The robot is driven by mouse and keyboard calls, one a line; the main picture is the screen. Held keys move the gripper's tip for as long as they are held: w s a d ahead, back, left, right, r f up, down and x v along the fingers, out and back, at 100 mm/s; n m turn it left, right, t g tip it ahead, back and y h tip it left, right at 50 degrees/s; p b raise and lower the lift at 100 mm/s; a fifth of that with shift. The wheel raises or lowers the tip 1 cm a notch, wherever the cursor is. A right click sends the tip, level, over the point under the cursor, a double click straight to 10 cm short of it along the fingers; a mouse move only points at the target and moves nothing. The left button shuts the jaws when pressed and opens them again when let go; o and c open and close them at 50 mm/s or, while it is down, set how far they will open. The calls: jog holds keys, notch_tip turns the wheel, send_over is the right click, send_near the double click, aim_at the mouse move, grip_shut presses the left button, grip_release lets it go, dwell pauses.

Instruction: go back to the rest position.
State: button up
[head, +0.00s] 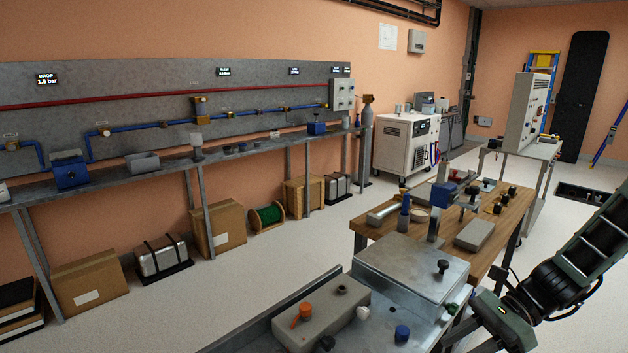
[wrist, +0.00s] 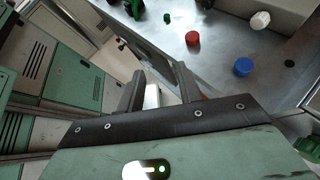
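My gripper (wrist: 160,82) shows in the wrist view with its two dark fingers apart, and I see nothing held between them. A pale patch beyond the gap looks like background. In the head view my green and black arm comes in from the lower right, and the gripper body (head: 503,322) is low beside the right edge of the metal bench (head: 415,262). The fingertips are not clear in the head view. In the wrist view a red cap (wrist: 193,39) and a blue cap (wrist: 243,66) lie on the metal top beyond the fingers.
A grey block with an orange knob (head: 303,314) and a blue cap (head: 402,333) are on the near bench. Behind it stands a wooden table (head: 515,207) with tools and fittings. Open floor (head: 275,255) lies to the left. Green cabinets (wrist: 75,75) show in the wrist view.

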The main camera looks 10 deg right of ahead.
jog(key=s+a+r+n+h, duration=0.5)
jog(key=s+a+n, duration=0.3)
jog(key=n, duration=0.5)
jog(key=s+a+r+n+t+h, duration=0.1)
jog(key=s+a+r+n+h, duration=0.5)
jog(key=n, duration=0.7)
jog(key=shift+s+a+r+h, duration=0.3)
jog(key=shift+s+a+r, duration=0.25)
jog(key=shift+s+a, duration=0.5)
jog(key=shift+w, duration=0.1)
